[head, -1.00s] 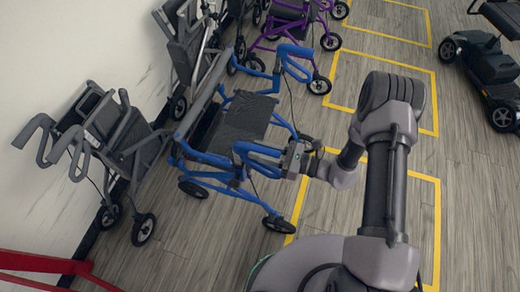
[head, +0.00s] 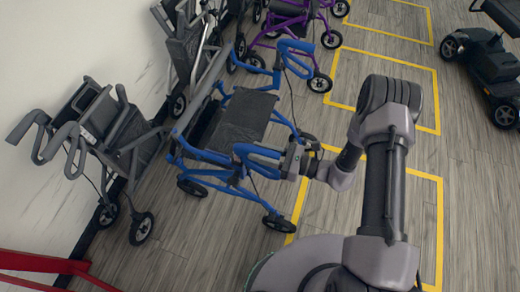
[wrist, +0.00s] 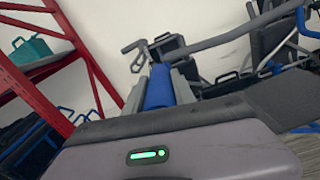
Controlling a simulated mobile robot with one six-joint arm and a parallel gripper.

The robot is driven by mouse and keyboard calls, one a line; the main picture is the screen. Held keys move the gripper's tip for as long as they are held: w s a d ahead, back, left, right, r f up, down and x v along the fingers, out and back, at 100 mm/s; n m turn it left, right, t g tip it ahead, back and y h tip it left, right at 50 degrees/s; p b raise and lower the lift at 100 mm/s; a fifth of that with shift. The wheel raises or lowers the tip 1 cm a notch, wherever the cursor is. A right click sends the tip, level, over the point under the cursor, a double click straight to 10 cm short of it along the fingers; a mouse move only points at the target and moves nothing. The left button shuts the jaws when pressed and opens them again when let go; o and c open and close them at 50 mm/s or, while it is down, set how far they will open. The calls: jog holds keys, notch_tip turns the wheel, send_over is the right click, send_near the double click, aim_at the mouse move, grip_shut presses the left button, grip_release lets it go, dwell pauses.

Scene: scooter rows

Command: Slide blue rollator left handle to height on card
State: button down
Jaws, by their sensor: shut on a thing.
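The blue rollator (head: 232,125) stands in the middle of the head view, with a dark seat and two blue handles. My gripper (head: 288,160) is at the near handle (head: 257,151), shut on its tube. The far handle (head: 296,55) is free. In the wrist view the blue handle tube (wrist: 159,88) shows between the fingers of my gripper (wrist: 160,85), above the grey gripper body with its green light. The fingers partly hide the tube. I cannot make out a card in either view.
A grey rollator (head: 110,140) stands left by the wall. A purple rollator (head: 295,25) and a dark folded one (head: 190,50) are behind. A red rack (head: 45,264) is at lower left. A scooter (head: 488,55) stands at right.

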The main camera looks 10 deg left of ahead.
notch_tip(320, 180, down, 5)
jog(key=shift+s+r+b, duration=0.1)
jog(key=shift+b, duration=1.1)
jog(key=shift+s+r, duration=0.1)
jog(key=c, duration=1.1)
grip_release()
jog(key=shift+o, duration=0.2)
jog(key=shift+d, duration=0.15)
jog(key=s+d+p, duration=0.1)
jog(key=d+p, duration=0.2)
jog(key=d, duration=1.4)
jog(key=shift+p, duration=0.35)
jog(key=shift+d, duration=0.1)
